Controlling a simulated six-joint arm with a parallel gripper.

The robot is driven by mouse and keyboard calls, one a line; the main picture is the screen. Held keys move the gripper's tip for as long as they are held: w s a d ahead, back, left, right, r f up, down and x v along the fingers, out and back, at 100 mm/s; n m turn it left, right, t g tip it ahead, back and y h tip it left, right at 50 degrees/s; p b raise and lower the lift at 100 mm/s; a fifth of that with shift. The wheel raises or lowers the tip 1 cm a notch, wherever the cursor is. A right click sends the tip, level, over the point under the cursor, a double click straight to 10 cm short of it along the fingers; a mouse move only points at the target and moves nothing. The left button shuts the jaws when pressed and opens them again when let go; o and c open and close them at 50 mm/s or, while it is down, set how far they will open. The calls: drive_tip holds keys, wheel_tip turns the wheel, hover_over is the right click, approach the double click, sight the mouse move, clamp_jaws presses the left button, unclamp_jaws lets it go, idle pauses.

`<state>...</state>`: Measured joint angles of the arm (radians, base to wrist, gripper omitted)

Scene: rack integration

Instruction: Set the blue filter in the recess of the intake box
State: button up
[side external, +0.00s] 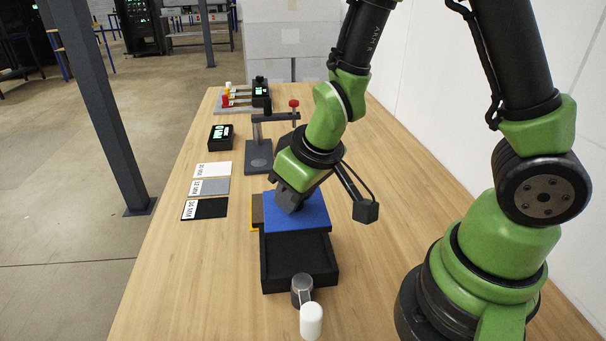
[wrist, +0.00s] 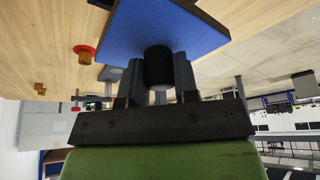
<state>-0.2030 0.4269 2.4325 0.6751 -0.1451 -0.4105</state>
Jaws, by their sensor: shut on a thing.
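The blue filter (side external: 304,218) is a flat square panel with a dark knob; it also shows in the wrist view (wrist: 140,30). My gripper (side external: 290,205) is shut on the filter's black knob (wrist: 158,66), with one finger on each side in the wrist view. The black intake box (side external: 300,262) stands on the table just in front of and below the filter in the side view. The filter overlaps the back part of the box there. I cannot tell whether it touches the box, and part of the recess is hidden behind it.
A grey cup (side external: 302,288) and a white cylinder (side external: 311,321) stand in front of the box. Sample cards (side external: 206,208) lie to the left. A stand with a red knob (side external: 260,150) and a small black display (side external: 220,137) are behind.

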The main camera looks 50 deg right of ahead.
idle(0.3)
drive_tip(key=shift+f, duration=3.95)
drive_tip(key=shift+f, duration=0.3)
drive_tip(key=o, duration=1)
